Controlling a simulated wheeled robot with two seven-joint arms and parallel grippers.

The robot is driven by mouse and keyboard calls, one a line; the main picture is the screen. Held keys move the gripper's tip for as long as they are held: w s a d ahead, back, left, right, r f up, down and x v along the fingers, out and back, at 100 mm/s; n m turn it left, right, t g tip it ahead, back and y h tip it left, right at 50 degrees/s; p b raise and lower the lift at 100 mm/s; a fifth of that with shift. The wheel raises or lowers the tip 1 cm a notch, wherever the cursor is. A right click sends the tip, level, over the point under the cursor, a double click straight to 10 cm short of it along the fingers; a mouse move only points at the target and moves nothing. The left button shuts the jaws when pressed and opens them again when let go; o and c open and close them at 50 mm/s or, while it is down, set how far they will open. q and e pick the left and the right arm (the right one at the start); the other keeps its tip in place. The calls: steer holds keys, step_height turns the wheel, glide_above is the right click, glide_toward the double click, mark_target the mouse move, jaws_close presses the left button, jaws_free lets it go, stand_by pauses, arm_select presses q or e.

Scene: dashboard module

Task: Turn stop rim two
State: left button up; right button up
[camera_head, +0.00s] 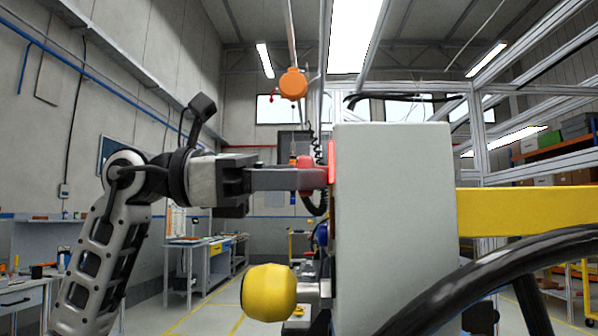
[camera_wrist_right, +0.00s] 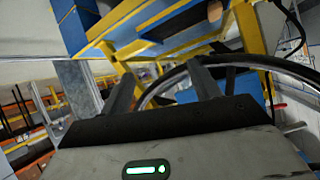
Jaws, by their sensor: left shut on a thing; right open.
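My left gripper (camera_head: 318,179) reaches in from the left, level with the upper part of the grey box-shaped module (camera_head: 395,220). Its fingers are shut on a red round part (camera_head: 308,178) at the module's left side, and they hide some of it. A thin bright red strip (camera_head: 332,162) shows at the module's edge beside the fingertips. I cannot tell whether it belongs to the same part. My right gripper (camera_wrist_right: 163,82) shows in the right wrist view. Its two dark fingers are apart, with nothing held between them.
A yellow ball knob (camera_head: 270,291) on a metal stem sticks out left below my left gripper. A black steering wheel (camera_head: 495,252) fills the lower right; its rim (camera_wrist_right: 240,63) passes behind my right fingers. A yellow beam (camera_head: 525,211) runs right from the module.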

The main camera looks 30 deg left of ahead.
arm_select(q)
steer(key=shift+m, duration=1)
steer(key=o, duration=1)
steer(key=b+v, duration=0.2)
steer(key=v, duration=1.4)
steer(key=shift+s, duration=0.1)
